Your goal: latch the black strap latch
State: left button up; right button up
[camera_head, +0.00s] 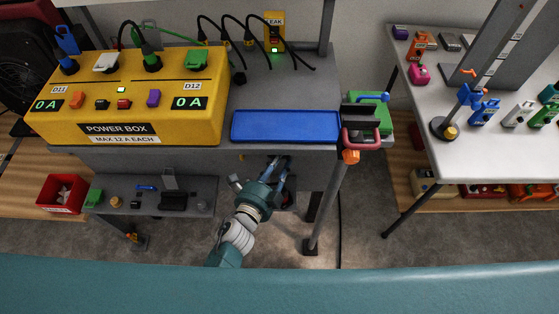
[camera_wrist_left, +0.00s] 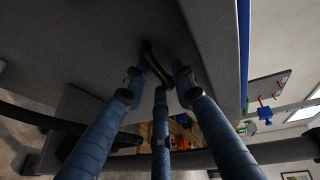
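A black curved strap-like piece (camera_wrist_left: 154,62) shows in the left wrist view, against the grey underside or side of a table. It looks like the strap latch, but its ends are partly hidden. My left gripper (camera_wrist_left: 158,80) has its blue fingers spread on both sides of it, with a third finger below. I cannot tell whether any finger touches it. In the head view my left gripper (camera_head: 284,172) is just below the table's front edge, and the strap is not clear there.
A low shelf (camera_head: 150,208) stands left of my arm.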

pick_arm(q)
jog(key=shift+c, duration=0.2)
grip_shut()
pick_arm(e)
jog(key=shift+s+d, duration=0.15)
jog(key=shift+s, duration=0.55)
